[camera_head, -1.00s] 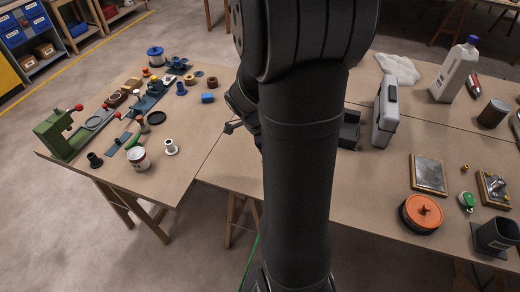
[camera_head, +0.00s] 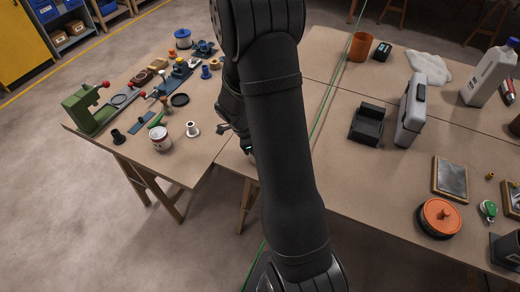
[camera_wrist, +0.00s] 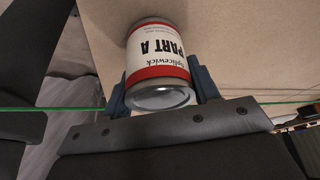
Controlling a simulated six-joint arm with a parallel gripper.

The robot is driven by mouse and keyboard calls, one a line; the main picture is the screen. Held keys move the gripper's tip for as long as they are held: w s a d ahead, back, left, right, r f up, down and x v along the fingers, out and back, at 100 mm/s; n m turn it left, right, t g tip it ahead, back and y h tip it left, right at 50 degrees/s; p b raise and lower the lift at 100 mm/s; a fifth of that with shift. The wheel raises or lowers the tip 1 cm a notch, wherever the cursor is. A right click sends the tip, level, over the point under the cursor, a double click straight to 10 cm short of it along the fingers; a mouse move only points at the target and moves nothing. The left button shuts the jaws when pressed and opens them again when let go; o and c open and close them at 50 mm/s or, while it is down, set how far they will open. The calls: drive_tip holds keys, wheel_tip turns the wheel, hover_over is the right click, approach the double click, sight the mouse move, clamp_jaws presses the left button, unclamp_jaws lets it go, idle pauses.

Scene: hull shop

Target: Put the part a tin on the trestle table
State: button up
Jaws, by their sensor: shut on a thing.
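The part A tin (camera_wrist: 158,62), white with red bands and upside-down "PART A" lettering, sits between the two blue-grey jaws of my gripper (camera_wrist: 160,92) in the wrist view. My gripper is shut on it. In the head view my gripper (camera_head: 232,138) is near the gap between two brown tabletops, and my arm mostly hides it and what it holds. The right trestle table (camera_head: 370,180) has bare brown surface near the middle.
A black tray (camera_head: 366,124), a grey-white case (camera_head: 411,110) and an orange-lidded round thing (camera_head: 440,217) stand on the right table. An orange pot (camera_head: 359,46) is at its back. A green vise-like tool (camera_head: 85,108) is on the left table. A thin green line crosses the view.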

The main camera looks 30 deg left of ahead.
drive_tip(key=shift+f, duration=0.2)
drive_tip(key=o, duration=1.2)
drive_tip(key=v, duration=1.2)
drive_tip(key=x, duration=1.2)
drive_tip(key=shift+r, duration=2.05)
